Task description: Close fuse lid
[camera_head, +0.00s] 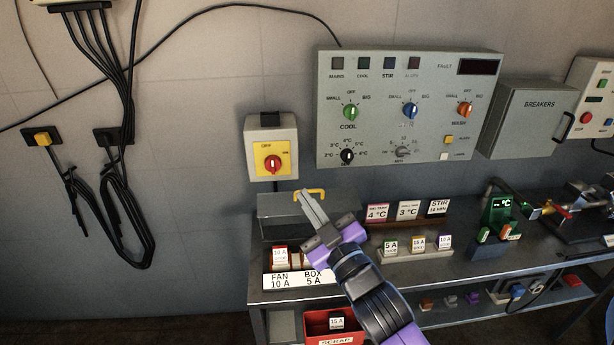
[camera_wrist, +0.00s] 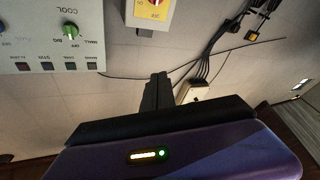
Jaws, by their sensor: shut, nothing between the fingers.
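The fuse box (camera_head: 298,280) stands at the left end of the bench, with labels FAN 10 A and BOX 5 A on its front. Its grey lid (camera_head: 277,205) is raised at the back of the box, and fuses show below it. The wrist view shows the closed fingers (camera_wrist: 157,82) against the wall, with no lid in sight.
A yellow isolator with a red knob (camera_head: 273,162) is on the wall above the lid. The control panel (camera_head: 408,108) and breaker cabinet (camera_head: 530,120) are to the right. Fuse holders (camera_head: 404,250) stand on the bench right of my arm. A red scrap bin (camera_head: 318,325) is below.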

